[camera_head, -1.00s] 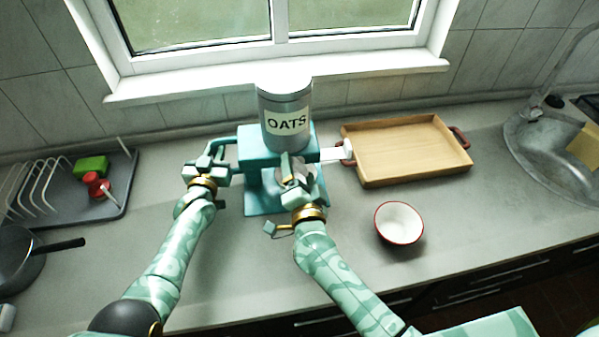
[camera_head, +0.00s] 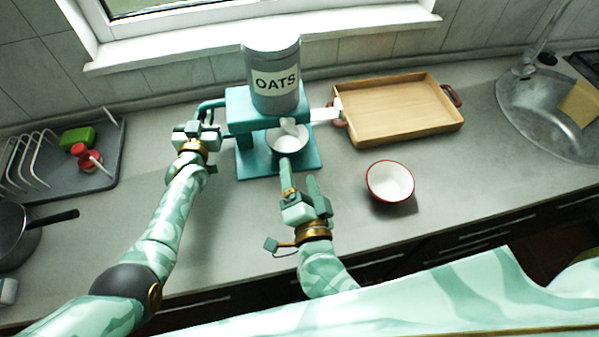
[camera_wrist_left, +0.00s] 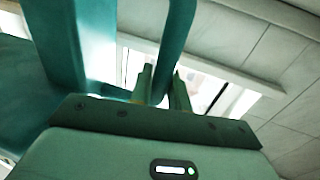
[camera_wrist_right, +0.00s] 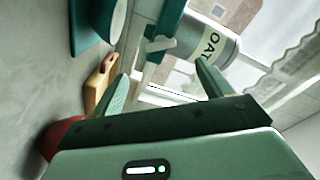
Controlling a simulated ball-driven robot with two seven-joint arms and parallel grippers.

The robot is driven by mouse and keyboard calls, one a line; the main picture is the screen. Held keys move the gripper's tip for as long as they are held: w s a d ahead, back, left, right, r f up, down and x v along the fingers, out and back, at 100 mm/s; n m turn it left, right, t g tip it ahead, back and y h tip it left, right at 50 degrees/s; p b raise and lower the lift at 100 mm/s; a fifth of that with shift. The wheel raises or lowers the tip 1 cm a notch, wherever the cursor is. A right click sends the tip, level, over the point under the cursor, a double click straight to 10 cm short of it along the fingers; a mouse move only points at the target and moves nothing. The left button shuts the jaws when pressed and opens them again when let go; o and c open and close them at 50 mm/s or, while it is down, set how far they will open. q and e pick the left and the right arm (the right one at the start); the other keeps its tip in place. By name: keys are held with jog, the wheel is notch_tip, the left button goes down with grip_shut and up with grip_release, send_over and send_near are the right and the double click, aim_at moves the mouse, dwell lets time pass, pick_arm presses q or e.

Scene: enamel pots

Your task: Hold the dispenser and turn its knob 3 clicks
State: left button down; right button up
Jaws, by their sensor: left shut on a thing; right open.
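The teal dispenser (camera_head: 240,105) stands on the counter under the window with a grey OATS canister (camera_head: 275,92) on top. A teal bar handle (camera_head: 212,103) sticks out at its left side. My left gripper (camera_head: 199,127) is shut on this handle; the bar also shows between its fingers in the left wrist view (camera_wrist_left: 172,45). My right gripper (camera_head: 300,176) is open and empty, in front of the dispenser, apart from the knob.
A white flat piece (camera_head: 325,113) juts from the dispenser's right side towards a wooden tray (camera_head: 395,106). A red-rimmed white bowl (camera_head: 390,181) stands right of my right gripper. A dish rack (camera_head: 60,180) is left, a sink (camera_head: 530,110) right. The front counter is mostly clear.

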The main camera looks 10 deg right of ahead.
jog(key=shift+w+r, duration=0.1)
jog(key=c, duration=0.5)
jog(key=shift+w+r, duration=0.4)
jog(key=shift+r, duration=0.05)
jog(key=c, duration=0.5)
jog(key=shift+o, duration=0.2)
jog(key=s+a+r+n+y, duration=0.1)
jog(key=a+r+n+y, duration=0.4)
jog(key=a+n+y, duration=0.85)
jog(key=s+f+n+g, duration=0.2)
jog(key=s+n+g, duration=0.1)
jog(key=n, duration=0.8)
jog(key=n+t+h, duration=0.3)
jog(key=n+h, duration=1.1)
jog(key=n, duration=1.5)
send_near(289, 131)
jog(key=shift+n+y, duration=0.25)
jog(key=w, duration=0.6)
jog(key=w+d, duration=0.1)
jog(key=w, duration=0.2)
jog(key=shift+w, duration=0.2)
